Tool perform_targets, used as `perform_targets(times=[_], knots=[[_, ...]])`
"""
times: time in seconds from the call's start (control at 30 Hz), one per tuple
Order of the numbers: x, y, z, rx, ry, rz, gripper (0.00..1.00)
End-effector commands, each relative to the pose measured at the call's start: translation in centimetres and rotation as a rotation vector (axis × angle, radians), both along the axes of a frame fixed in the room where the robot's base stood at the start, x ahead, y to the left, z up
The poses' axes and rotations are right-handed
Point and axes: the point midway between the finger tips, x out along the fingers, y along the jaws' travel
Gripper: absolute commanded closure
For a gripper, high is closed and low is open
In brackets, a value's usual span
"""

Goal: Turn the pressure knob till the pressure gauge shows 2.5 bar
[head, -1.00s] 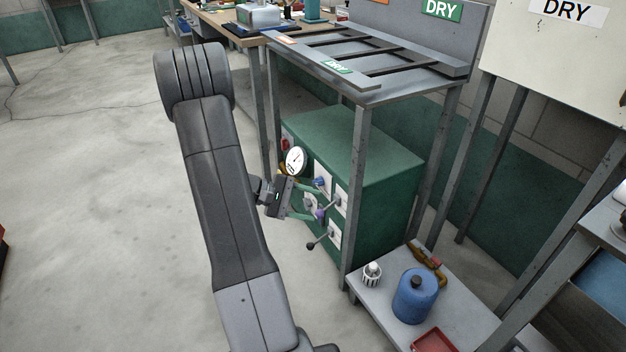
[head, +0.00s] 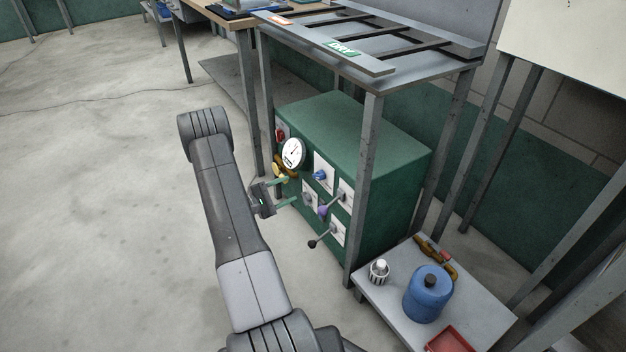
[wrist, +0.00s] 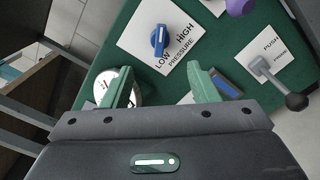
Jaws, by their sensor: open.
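The pressure knob is a blue knob (head: 320,176) on a white plate on the green cabinet's front. In the wrist view the blue knob (wrist: 160,40) sits ahead of the fingers, its plate lettered LOW, HIGH and PRESSURE. The round white pressure gauge (head: 293,153) is up and left of the knob; its needle is too small to read exactly. In the wrist view the gauge (wrist: 107,82) is partly hidden by the left finger. My gripper (head: 289,191) is open and empty, its green fingers pointing at the panel, apart from the knob. It also shows in the wrist view (wrist: 160,68).
The green cabinet (head: 350,135) stands under a grey rack table, whose front leg (head: 362,190) is right of the controls. A purple knob (head: 323,211) and a black-ball lever (head: 312,244) are lower. A low shelf holds a blue canister (head: 428,293). Floor at left is clear.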

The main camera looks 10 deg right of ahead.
Motion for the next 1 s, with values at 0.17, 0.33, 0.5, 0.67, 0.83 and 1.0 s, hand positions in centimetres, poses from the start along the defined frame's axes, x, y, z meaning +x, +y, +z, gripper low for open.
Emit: perform_targets(times=[0.17, 0.33, 0.5, 0.67, 0.83, 1.0], knots=[[1.2, -3.7, -0.2, 0.000, -0.003, -0.006, 0.46], [2.3, -6.9, -0.2, 0.000, -0.002, -0.005, 0.46], [3.2, -9.1, -0.2, 0.001, -0.001, -0.004, 0.46], [3.6, -10.2, 0.0, 0.001, -0.001, -0.003, 0.46], [3.7, -10.4, 0.0, 0.000, 0.000, -0.001, 0.46], [3.7, -10.3, 0.0, 0.000, 0.000, -0.001, 0.52]])
